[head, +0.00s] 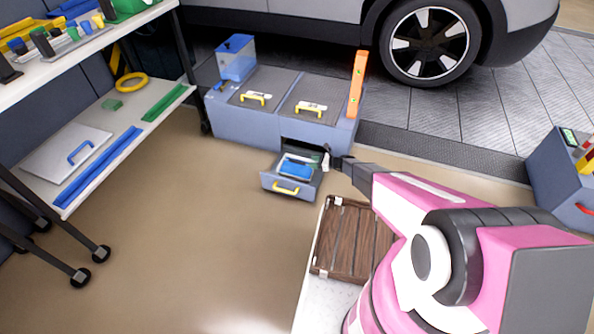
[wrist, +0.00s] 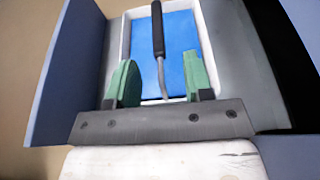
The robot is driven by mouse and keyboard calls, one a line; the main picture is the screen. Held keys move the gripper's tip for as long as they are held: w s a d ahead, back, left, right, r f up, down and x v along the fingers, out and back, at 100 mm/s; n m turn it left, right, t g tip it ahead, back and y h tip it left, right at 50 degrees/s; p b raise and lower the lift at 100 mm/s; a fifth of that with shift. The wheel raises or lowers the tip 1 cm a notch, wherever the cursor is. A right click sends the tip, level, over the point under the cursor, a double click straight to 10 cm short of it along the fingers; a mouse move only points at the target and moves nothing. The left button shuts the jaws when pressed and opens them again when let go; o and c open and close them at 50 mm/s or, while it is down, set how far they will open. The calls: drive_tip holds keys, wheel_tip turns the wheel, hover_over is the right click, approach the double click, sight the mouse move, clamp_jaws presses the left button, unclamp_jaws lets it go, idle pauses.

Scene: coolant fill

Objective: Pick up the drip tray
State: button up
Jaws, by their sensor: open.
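A white-rimmed tray with a blue floor (head: 296,169) sits inside an open grey drawer low in the grey cabinet; I take it as the drip tray. In the wrist view the tray (wrist: 127,45) fills the middle, and a black-handled tool with a grey metal shaft (wrist: 158,35) shows over its blue floor. My gripper (head: 327,158) is at the drawer's back right, above or at the tray. In the wrist view its green fingers (wrist: 160,84) are apart, with nothing clearly held between them. I cannot tell whether they touch the tray.
The drawer front (head: 287,189) has a yellow handle. A wooden slatted crate (head: 354,238) stands near my arm. Floor to the left is clear.

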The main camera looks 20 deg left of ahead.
sight(300, 162)
drive_tip(key=x, duration=0.8)
drive_tip(key=shift+s+a+f, duration=0.1)
drive_tip(key=shift+s+a, duration=0.1)
drive_tip(key=shift+a, duration=0.05)
clamp_jaws()
